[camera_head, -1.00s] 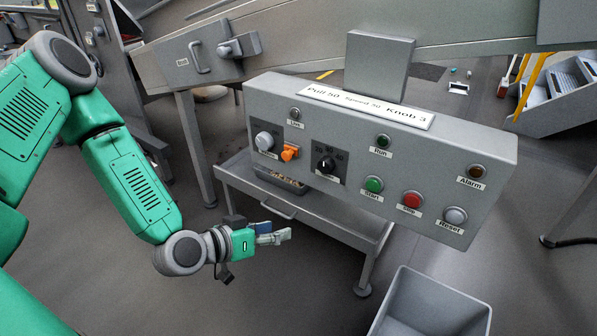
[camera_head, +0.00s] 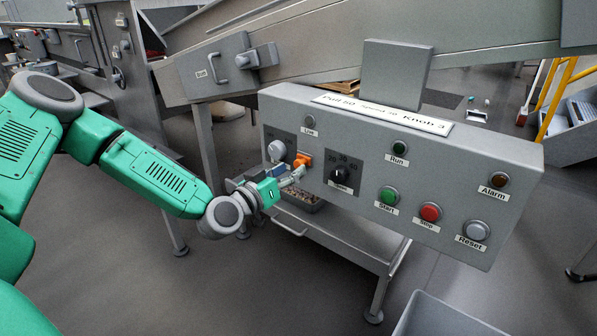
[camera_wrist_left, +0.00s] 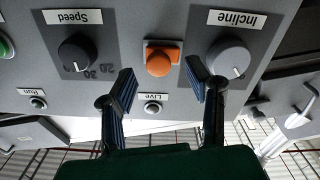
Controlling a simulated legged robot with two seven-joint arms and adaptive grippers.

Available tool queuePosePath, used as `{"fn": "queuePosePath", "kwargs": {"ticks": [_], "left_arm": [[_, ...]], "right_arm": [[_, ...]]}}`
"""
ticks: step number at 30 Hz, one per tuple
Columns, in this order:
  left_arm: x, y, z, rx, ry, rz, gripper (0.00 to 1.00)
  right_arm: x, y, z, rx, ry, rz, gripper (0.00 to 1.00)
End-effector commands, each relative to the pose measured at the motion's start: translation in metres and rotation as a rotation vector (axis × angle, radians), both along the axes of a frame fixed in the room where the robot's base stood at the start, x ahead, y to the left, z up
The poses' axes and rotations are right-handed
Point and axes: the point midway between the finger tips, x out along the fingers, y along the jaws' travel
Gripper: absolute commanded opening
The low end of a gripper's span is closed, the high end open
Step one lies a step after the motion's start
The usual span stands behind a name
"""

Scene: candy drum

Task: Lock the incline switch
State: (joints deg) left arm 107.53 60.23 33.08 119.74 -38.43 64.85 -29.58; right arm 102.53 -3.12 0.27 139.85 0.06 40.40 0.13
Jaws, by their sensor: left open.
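The control box (camera_head: 470,148) carries a round grey knob (camera_head: 277,150) at its left end, labelled "Incline" in the left wrist view (camera_wrist_left: 228,57). An orange piece (camera_head: 303,160) sits beside the knob; it also shows in the left wrist view (camera_wrist_left: 164,62), on a small plate. My left gripper (camera_head: 293,177) is in front of the box, just below the orange piece. In the left wrist view its open fingers (camera_wrist_left: 160,72) lie either side of the orange piece, with one fingertip overlapping the incline knob's edge. Contact cannot be told. My right gripper is not in view.
The black speed knob (camera_head: 341,174) is right of the orange piece. Start (camera_head: 389,196), stop (camera_head: 430,212) and reset (camera_head: 476,230) buttons lie farther right. A shelf with a tray (camera_head: 300,202) is below the box. A grey bin (camera_head: 440,315) stands at the bottom.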

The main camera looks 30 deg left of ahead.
Motion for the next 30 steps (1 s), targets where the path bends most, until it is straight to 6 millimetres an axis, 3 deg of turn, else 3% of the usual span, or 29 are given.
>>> {"fn": "queuePosePath", "kwargs": {"ticks": [7,18,22,30], "left_arm": [[0.03,-0.003,-0.001,0.001,-0.001,0.0,0.44],[0.035,-0.003,0.0,-0.001,0.001,0.0,0.44],[0.035,-0.003,0.0,-0.001,0.001,0.0,0.0],[0.036,0.008,0.001,0.0,-0.001,0.003,0.0]], "right_arm": [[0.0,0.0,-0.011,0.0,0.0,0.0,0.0],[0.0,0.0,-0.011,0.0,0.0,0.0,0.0],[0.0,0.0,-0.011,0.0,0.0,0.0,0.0],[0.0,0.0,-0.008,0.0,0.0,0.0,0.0]]}}
